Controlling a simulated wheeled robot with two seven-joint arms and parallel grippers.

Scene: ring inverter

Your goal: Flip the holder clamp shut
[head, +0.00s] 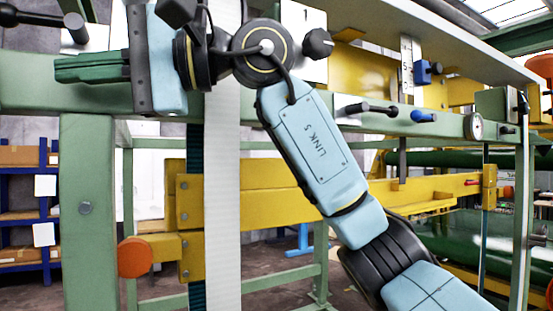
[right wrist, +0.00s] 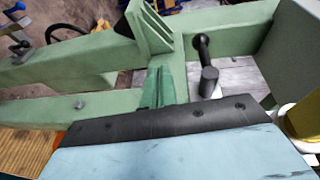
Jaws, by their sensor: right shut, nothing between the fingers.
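My right gripper (head: 58,68) reaches left across the green frame in the head view. Its green fingers are shut and empty; they also show in the right wrist view (right wrist: 158,88). A black-handled lever (head: 38,18) with a round black end is at the upper left, just above and behind the fingers. In the right wrist view a black lever (right wrist: 203,50) stands right of the fingers, apart from them. It looks like the holder clamp's handle, but I cannot tell for sure. Its base is partly hidden by my gripper. My left gripper is not in view.
The green frame beam (head: 25,85) and post (head: 88,215) are close to the gripper. A white vertical strip (head: 222,200) stands behind my arm. Another black lever (head: 365,107), a blue knob (head: 423,116) and a gauge (head: 475,126) sit on the beam at right.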

